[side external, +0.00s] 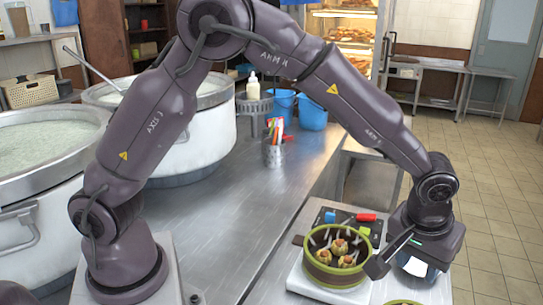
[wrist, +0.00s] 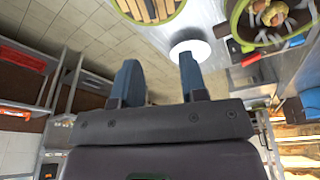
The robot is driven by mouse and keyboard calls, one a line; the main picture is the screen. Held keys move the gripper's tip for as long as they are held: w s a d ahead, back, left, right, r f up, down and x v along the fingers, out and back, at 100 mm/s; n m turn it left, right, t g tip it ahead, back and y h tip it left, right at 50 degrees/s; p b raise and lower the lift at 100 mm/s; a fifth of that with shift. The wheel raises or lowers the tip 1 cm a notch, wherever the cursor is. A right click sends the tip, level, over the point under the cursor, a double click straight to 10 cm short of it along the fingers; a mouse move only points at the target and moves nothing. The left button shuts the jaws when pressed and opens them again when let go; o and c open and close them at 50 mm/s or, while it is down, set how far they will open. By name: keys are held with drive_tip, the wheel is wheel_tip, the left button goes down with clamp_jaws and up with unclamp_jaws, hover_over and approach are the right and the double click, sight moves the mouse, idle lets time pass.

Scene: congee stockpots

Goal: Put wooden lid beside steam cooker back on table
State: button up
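The steam cooker (side external: 318,275) is a round pot with brown and green bands, holding several small food pieces. Its edge also shows at the upper right of the wrist view (wrist: 239,38). A round slatted wooden piece with a green rim, which looks like the wooden lid (wrist: 150,8), is cut off by the top edge of the wrist view. A green rim, probably the same piece, shows at the bottom edge of the side view (side external: 404,302). My gripper (wrist: 160,62) is open, with nothing visible between its fingers. In the side view, my gripper (side external: 388,258) is just right of the cooker.
A white round object (wrist: 190,48) lies beyond the fingers. A dark tray with red- and blue-handled tools (side external: 352,217) lies behind the cooker. Large stockpots (side external: 190,135), a utensil holder (side external: 273,152) and blue buckets (side external: 312,112) stand further left and back. The steel counter's middle (side external: 225,215) is clear.

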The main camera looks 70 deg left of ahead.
drive_tip(key=s+a+r+m+t+h, duration=0.1)
drive_tip(key=s+a+r+m+t, duration=0.15)
drive_tip(key=s+a+r, duration=1.25)
drive_tip(key=s+a+r+m, duration=0.1)
drive_tip(key=s+a, duration=0.1)
drive_tip(key=s, duration=0.6)
drive_tip(key=shift+s+m, duration=0.3)
drive_tip(key=shift+m, duration=0.05)
